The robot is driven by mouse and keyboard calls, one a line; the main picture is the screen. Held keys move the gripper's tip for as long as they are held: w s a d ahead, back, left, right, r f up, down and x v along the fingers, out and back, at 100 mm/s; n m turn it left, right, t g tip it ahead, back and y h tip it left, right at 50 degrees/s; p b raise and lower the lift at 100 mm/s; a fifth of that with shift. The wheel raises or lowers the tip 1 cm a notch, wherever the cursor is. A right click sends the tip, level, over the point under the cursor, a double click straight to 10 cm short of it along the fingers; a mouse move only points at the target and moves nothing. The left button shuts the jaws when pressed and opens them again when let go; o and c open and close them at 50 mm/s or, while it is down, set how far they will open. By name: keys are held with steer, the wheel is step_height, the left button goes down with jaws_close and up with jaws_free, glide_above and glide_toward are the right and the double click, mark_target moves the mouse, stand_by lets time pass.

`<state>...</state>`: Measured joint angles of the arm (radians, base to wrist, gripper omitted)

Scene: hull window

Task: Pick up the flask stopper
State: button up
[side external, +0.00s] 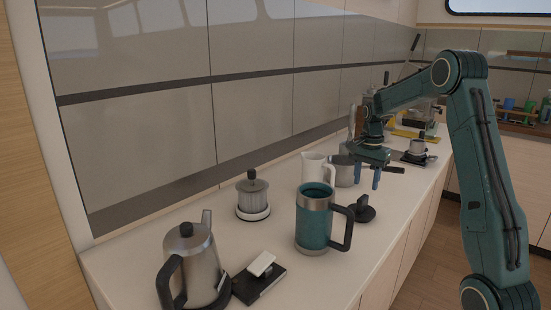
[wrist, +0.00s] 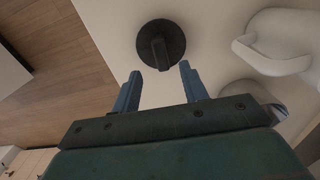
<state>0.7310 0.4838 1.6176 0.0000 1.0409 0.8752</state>
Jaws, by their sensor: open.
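The flask stopper (side external: 361,209) is a round black piece with a raised grip on top. It lies on the white counter (side external: 270,262), just right of the teal flask (side external: 313,228) with its black handle. In the wrist view the stopper (wrist: 160,45) is at the top centre, with its raised grip pointing toward my gripper. My gripper (side external: 368,175) is above the counter, behind and above the stopper in the side view. In the wrist view its two blue fingers (wrist: 158,85) are apart with nothing between them. The stopper is beyond the fingertips, apart from them.
A white jug (side external: 314,168) and a metal pot (side external: 344,171) stand behind the flask, close to my gripper. A kettle (side external: 195,262), a black-lidded canister (side external: 253,197) and a black tray (side external: 259,281) are at the left. The counter's front edge runs near the stopper.

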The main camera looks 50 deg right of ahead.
mark_target(363, 197)
steer(key=shift+f, duration=1.1)
steer(key=shift+f, duration=0.1)
steer(key=shift+w+f, duration=0.1)
steer(key=shift+f, duration=2.4)
jaws_close()
